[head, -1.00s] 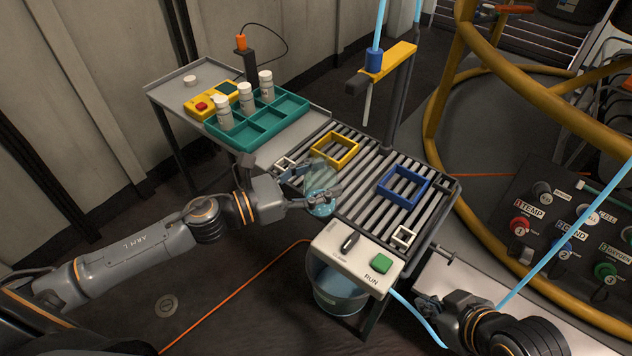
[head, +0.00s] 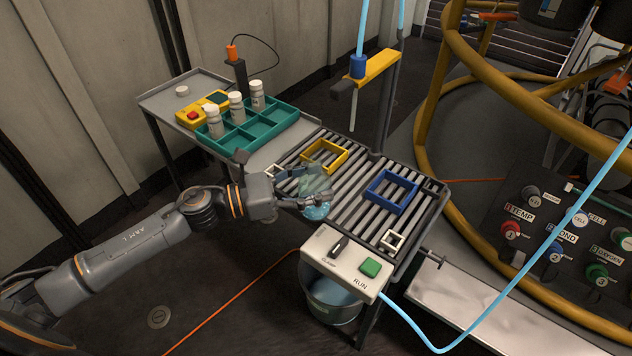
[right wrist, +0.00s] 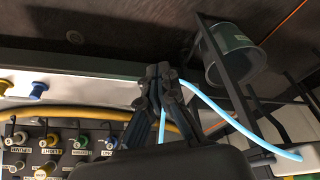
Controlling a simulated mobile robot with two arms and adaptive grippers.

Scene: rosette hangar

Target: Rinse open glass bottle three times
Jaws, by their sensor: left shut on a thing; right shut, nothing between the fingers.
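The clear glass bottle (head: 317,210) shows in the head view with light blue liquid at its lower end. My left gripper (head: 303,188) is shut on it and holds it at the left side of the slatted rinse stand (head: 356,213). The gripper partly hides the bottle, and I cannot tell its exact tilt or see its mouth. The nozzle (head: 353,106) hangs from a yellow arm at the stand's back. My right gripper (right wrist: 158,82) is shut and empty in the right wrist view; it is outside the head view.
Yellow (head: 325,156) and blue (head: 391,191) frames sit on the slats. A panel with a green RUN button (head: 370,267) is in front, above a bucket (head: 333,300). A teal tray (head: 248,134) holds white bottles. A blue hose (head: 470,343) loops at right.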

